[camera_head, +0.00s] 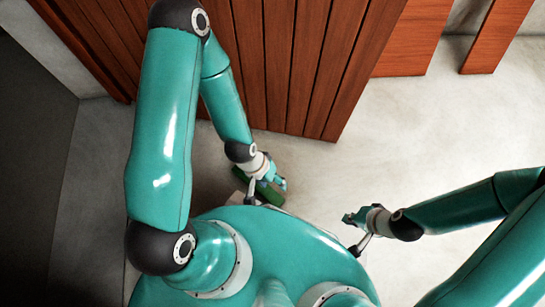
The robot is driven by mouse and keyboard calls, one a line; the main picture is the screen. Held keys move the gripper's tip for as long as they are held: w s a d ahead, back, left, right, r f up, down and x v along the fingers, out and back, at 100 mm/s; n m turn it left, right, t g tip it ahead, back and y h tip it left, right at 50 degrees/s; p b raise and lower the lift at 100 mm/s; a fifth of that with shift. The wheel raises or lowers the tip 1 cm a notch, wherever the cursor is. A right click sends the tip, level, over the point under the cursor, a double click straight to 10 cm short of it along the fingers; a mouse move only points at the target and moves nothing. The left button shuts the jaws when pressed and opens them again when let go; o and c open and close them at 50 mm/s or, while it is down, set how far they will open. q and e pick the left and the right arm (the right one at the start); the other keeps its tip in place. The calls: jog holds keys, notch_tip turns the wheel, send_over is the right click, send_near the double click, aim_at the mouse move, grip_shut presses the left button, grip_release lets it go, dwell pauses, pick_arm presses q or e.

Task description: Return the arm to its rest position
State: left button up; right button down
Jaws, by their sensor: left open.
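My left arm comes in from the left, bends at the top and reaches down to my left gripper (268,185). That gripper is open, just beyond my teal body. A dark green object (270,195) shows right beside its fingers; I cannot tell whether they touch it. My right arm comes in from the right, and my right gripper (355,232) is near the front of my body. Its fingers are small and partly hidden, so I cannot tell whether it is open or shut.
A reddish-brown wooden plank structure (290,65) stands behind my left arm. More wooden panels (412,38) stand at the upper right. A dark grey surface (30,170) lies at the far left. The pale floor (430,130) at the right is clear.

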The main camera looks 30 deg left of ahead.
pick_arm(q)
jog(key=shift+r, duration=0.1)
pick_arm(e)
jog(key=shift+r, duration=0.1)
jog(key=c, duration=1.8)
grip_release()
notch_tip(320, 180, up, 35)
jog(key=p, duration=3.5)
pick_arm(q)
notch_tip(320, 180, up, 35)
pick_arm(e)
jog(key=o, duration=0.3)
jog(key=shift+r, duration=0.15)
pick_arm(q)
jog(key=shift+w, duration=0.1)
jog(key=shift+c, duration=0.5)
pick_arm(e)
jog(key=o, duration=0.3)
jog(key=shift+w, duration=0.1)
pick_arm(q)
jog(key=shift+c, duration=0.9)
pick_arm(e)
jog(key=shift+o, duration=0.4)
